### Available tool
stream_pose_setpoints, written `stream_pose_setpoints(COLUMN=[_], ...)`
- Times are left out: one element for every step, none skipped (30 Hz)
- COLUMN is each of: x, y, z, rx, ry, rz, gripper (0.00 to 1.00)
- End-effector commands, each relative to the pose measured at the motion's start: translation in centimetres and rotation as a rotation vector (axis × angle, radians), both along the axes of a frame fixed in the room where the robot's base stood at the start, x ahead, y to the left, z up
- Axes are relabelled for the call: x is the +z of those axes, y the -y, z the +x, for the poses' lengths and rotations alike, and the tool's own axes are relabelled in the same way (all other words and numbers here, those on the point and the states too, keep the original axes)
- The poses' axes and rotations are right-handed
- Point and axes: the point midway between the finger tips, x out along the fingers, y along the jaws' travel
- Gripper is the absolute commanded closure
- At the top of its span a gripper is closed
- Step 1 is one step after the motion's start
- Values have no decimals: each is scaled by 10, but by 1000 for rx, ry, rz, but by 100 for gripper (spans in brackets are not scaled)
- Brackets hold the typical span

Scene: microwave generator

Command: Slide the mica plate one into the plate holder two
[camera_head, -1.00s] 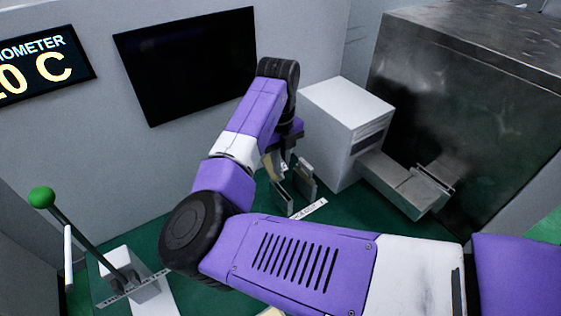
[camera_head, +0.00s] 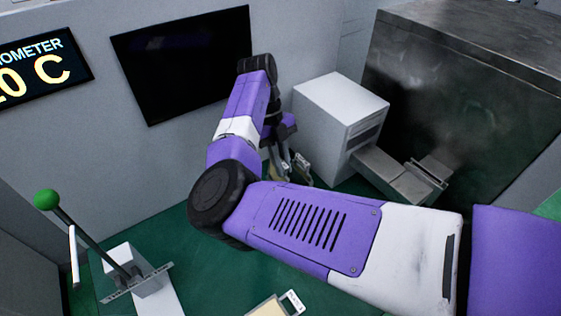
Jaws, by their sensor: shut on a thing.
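My gripper (camera_head: 290,170) is beyond my arm, just left of the white box, and its fingers are close together. It is shut on a small plate with a pale, marked end (camera_head: 302,164), which I take to be mica plate one. Most of this plate is hidden by the fingers and my arm. A second beige plate with a white handle (camera_head: 291,301) lies at the bottom edge of the view, partly cut off. A metal bracket with an upright flange (camera_head: 433,171) sits on the grey metal duct to the right of my gripper. I cannot tell which part is plate holder two.
A white box (camera_head: 342,112) stands behind and right of my gripper, joined to the metal duct (camera_head: 377,172). A large dark metal cabinet (camera_head: 480,90) stands at the right. A green-knobbed lever (camera_head: 84,235) stands at the left. The green floor (camera_head: 225,275) at lower middle is clear.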

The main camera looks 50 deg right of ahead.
Motion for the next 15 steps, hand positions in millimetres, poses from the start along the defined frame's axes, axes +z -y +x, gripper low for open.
stream_pose_setpoints(x=[1,1,1,1,2,2,2,2,2,2,2,1,1,1,1], y=[0,0,-1,-1,-1,-1,-1,-2,-2,-2,-2,-2,-3,-3,-3], z=[-1,-1,-2,-3,-3,-4,-5,-5,-6,-7,-8,-9,-10,-10,-11], rx=[1,1,1,1,0,0,0,0,0,-1,-2,-3,-3,-1,-1], ry=[-19,-28,-42,-52,-62,-77,-87,-98,-113,-127,-139,-156,-165,-175,-185], rz=[7,10,15,17,19,23,26,29,36,41,44,48,51,53,56], gripper=[100,100,100,100,100,100,100,100,100,100,100,100,100,100,100])
